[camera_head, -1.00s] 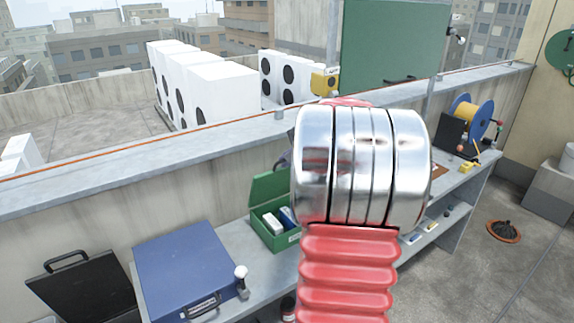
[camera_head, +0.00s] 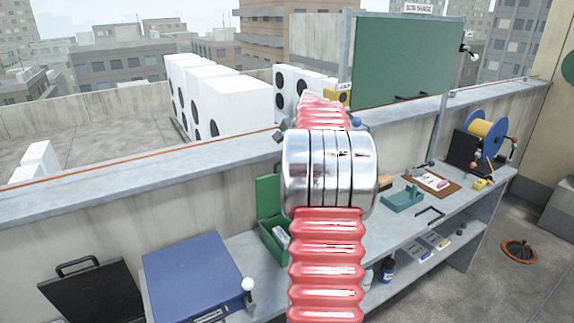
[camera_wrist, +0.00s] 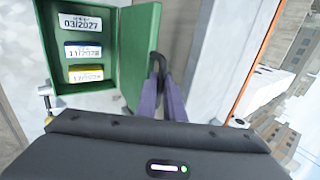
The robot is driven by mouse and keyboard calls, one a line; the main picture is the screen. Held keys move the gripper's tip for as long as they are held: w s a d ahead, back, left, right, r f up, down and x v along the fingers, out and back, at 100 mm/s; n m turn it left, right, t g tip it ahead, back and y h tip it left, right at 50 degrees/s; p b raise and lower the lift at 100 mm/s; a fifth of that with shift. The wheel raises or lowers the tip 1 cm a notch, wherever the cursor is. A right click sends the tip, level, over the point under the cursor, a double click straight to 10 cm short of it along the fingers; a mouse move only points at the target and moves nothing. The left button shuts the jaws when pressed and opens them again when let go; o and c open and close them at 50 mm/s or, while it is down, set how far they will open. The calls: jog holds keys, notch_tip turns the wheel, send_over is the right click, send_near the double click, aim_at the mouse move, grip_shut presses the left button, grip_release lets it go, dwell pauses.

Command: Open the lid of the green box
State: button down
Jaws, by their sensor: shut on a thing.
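The green box (camera_head: 275,240) stands on the grey bench by the parapet wall, partly hidden behind my arm in the head view. Its lid (camera_head: 267,195) is raised, standing up at the back. In the wrist view the box (camera_wrist: 60,88) is open and holds several labelled packs (camera_wrist: 82,50). The lid (camera_wrist: 138,50) stands open on its right side. The fingers are hidden by my arm in the head view.
A blue case (camera_head: 195,278) with a white-knobbed item (camera_head: 248,286) lies left of the box, and a black case (camera_head: 92,290) is farther left. Right along the bench are a teal tray (camera_head: 403,199), a clipboard (camera_head: 432,184) and a cable reel (camera_head: 488,135). The parapet (camera_head: 140,165) runs behind.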

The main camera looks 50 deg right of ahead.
jog(key=shift+w+d+f, duration=0.15)
jog(key=shift+w+f, duration=0.5)
jog(key=shift+w, duration=0.25)
jog(key=c, duration=1.9)
grip_release()
jog(key=shift+c, duration=0.2)
jog(key=shift+o, duration=0.4)
jog(key=v, duration=1.4)
jog(key=shift+w+d+r, duration=0.2)
jog(key=shift+d+r, duration=0.1)
jog(key=shift+r, duration=0.15)
jog(key=shift+n, duration=0.3)
